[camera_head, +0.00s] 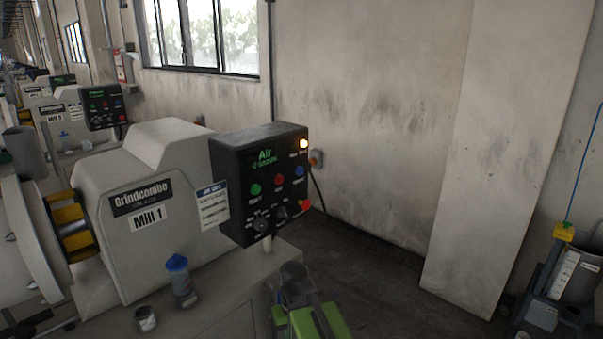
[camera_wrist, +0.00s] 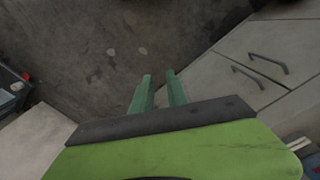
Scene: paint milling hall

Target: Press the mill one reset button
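The Mill 1 control panel (camera_head: 258,180) is a black box on a short post in the middle of the head view. Its face carries a green button (camera_head: 255,190), a red button (camera_head: 279,181) and a blue button (camera_head: 299,172). The labels under them are too small to read, so I cannot tell which is reset. A lit amber lamp (camera_head: 303,143) is at its top right. My gripper (camera_wrist: 159,76) shows two green fingers a little apart with nothing between them. In the head view my green arm is below the panel, apart from it. The panel is not in the wrist view.
Two dark knobs and a red stop button (camera_head: 304,205) sit low on the panel. A blue-capped bottle (camera_head: 179,279) and a small cup (camera_head: 146,318) stand on the mill base. A pale pillar (camera_head: 505,150) is at right. Floor right of the mill is clear.

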